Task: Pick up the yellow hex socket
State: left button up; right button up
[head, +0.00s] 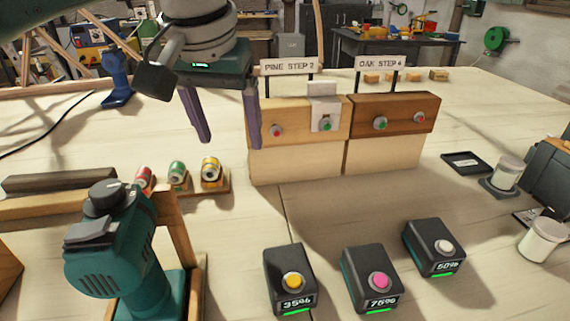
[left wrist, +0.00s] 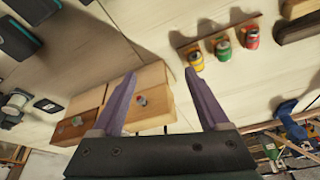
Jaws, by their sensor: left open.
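The yellow hex socket (head: 210,172) stands at the right end of a small wooden rack (head: 224,187), beside a green socket (head: 178,173) and a red socket (head: 144,177). In the left wrist view the yellow socket (left wrist: 194,58) shows just above the tip of the right-hand finger. My left gripper (head: 230,143) is open, with nothing between its purple fingers, above the table and the rack. It also shows in the left wrist view (left wrist: 160,74). My right gripper is not in view.
A teal drill (head: 112,245) stands at front left. Wooden blocks with buttons, signed PINE STEP 2 (head: 289,66) and OAK STEP 4 (head: 381,62), stand just right of my gripper. Three dark button boxes, including the 35% one (head: 291,280), stand in front.

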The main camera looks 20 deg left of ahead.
aim_at(209, 166)
pick_arm(q)
jog(key=w+a+f+n+b, duration=0.1)
jog(key=w+a+f+b, duration=0.1)
jog(key=a+f+b, duration=0.1)
jog(key=w+a+f+n+b, duration=0.1)
jog(key=w+a+f+b, duration=0.1)
jog(key=f, duration=0.3)
jog(key=w+a+f+n+y+b, duration=0.1)
jog(key=w+a+f+n+b, duration=0.1)
jog(key=a+f+b, duration=0.2)
jog(key=shift+w+a, duration=0.15)
jog(key=shift+a, duration=0.2)
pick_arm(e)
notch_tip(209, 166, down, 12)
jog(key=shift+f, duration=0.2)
pick_arm(q)
grip_shut()
